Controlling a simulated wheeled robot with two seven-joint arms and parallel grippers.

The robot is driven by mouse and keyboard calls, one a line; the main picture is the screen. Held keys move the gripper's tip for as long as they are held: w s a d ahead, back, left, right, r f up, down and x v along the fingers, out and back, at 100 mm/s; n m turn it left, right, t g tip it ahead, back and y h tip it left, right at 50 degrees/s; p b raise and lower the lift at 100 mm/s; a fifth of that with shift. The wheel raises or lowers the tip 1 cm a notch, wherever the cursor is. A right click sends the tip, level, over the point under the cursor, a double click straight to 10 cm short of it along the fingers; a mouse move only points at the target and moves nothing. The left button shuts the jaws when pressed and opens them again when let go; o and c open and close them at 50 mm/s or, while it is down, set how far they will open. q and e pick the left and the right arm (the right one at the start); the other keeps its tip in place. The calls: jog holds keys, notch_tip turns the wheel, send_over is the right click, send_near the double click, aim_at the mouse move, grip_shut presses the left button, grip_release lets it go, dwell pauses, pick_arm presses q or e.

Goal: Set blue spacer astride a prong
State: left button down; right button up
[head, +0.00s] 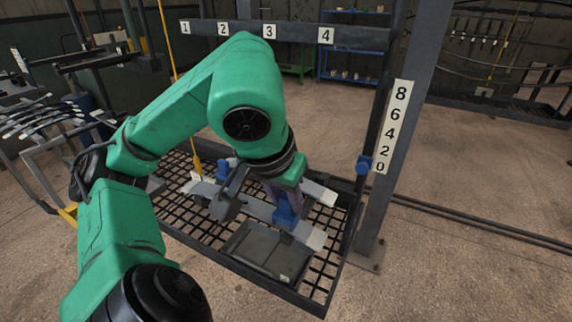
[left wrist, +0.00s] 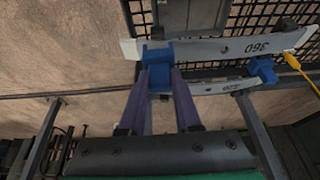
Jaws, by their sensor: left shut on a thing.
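My left gripper (left wrist: 161,72) has its purple fingers shut on a blue spacer (left wrist: 158,52); it also shows in the head view (head: 287,212). The spacer sits at a grey flat bar (left wrist: 215,48) marked 360, near its pale end, and seems to straddle or touch it; I cannot tell which. A second blue spacer (left wrist: 262,70) is at another grey bar (left wrist: 215,88) behind; it shows in the head view too (head: 222,168). My arm hides part of the bars in the head view. I cannot make out which part is the prong. My right gripper is out of view.
A dark tray (head: 262,252) lies on the black grate (head: 190,222) in front of the bars. A post with number labels (head: 392,125) stands at right, with a blue piece (head: 363,163) beside it. A numbered beam (head: 300,32) crosses above. Open floor lies right.

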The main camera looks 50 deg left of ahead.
pick_arm(q)
jog(key=w, duration=0.1)
jog(key=w+p, duration=0.1)
jog(key=shift+w+a, duration=0.3)
jog(key=shift+a, duration=0.1)
jog(key=shift+w+a+f+p, duration=0.15)
jog(key=shift+w+a+p, duration=0.2)
jog(key=shift+w, duration=0.35)
jog(key=w+p, duration=0.1)
jog(key=p, duration=0.1)
jog(key=w+a+p, duration=0.1)
jog(key=w+p, duration=0.3)
jog(key=shift+w+a+f, duration=0.1)
jog(key=shift+a+f, duration=0.2)
jog(key=shift+a, duration=0.05)
notch_tip(320, 180, down, 3)
jog(key=b, duration=0.2)
jog(key=shift+f+b, duration=0.2)
jog(key=shift+b, duration=0.2)
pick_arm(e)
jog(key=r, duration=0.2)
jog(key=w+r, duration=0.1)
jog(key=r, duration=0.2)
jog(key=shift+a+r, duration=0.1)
pick_arm(q)
jog(key=shift+r, duration=0.1)
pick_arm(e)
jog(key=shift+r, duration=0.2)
